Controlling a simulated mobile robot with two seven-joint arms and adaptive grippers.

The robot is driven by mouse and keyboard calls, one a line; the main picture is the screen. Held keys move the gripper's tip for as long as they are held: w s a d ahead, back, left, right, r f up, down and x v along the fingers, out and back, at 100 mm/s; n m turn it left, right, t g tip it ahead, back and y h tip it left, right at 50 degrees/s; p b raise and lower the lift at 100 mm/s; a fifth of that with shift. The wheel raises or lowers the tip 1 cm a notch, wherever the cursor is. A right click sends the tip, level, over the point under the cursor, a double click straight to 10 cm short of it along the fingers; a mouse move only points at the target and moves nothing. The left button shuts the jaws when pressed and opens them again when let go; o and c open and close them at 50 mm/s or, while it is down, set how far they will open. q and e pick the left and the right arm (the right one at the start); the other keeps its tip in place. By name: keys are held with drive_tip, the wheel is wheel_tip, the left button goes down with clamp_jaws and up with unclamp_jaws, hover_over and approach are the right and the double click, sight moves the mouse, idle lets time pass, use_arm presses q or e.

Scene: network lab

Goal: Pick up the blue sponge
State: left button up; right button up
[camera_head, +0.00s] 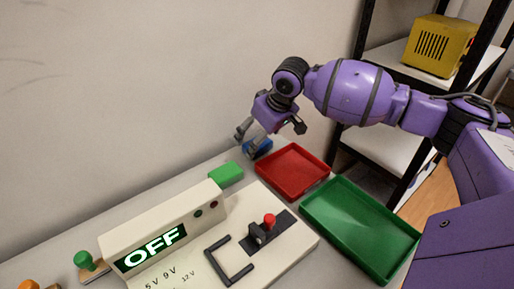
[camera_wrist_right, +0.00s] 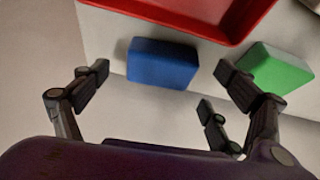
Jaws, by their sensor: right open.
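The blue sponge (camera_head: 262,148) lies on the table near the wall, behind the red tray (camera_head: 289,185). In the head view it is partly hidden by my right gripper (camera_head: 269,134), which hangs over it from the right. In the right wrist view the whole sponge (camera_wrist_right: 162,63) shows as a blue block, beyond and between the open fingers of my right gripper (camera_wrist_right: 160,78). The fingers are spread and hold nothing; I cannot tell the exact height above the sponge. My left gripper is not in view.
A green block (camera_head: 226,174) lies left of the sponge, also close to the fingers in the wrist view (camera_wrist_right: 275,68). A green tray (camera_head: 360,225) is at the right. A white panel (camera_head: 285,240) showing OFF stands in front. The wall is close behind.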

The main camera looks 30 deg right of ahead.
drive_tip(key=shift+x, duration=0.85)
drive_tip(key=shift+w+f, duration=0.1)
drive_tip(key=shift+f, duration=0.1)
drive_tip(key=c, duration=1)
drive_tip(key=shift+c, duration=0.2)
drive_tip(key=shift+r, duration=0.15)
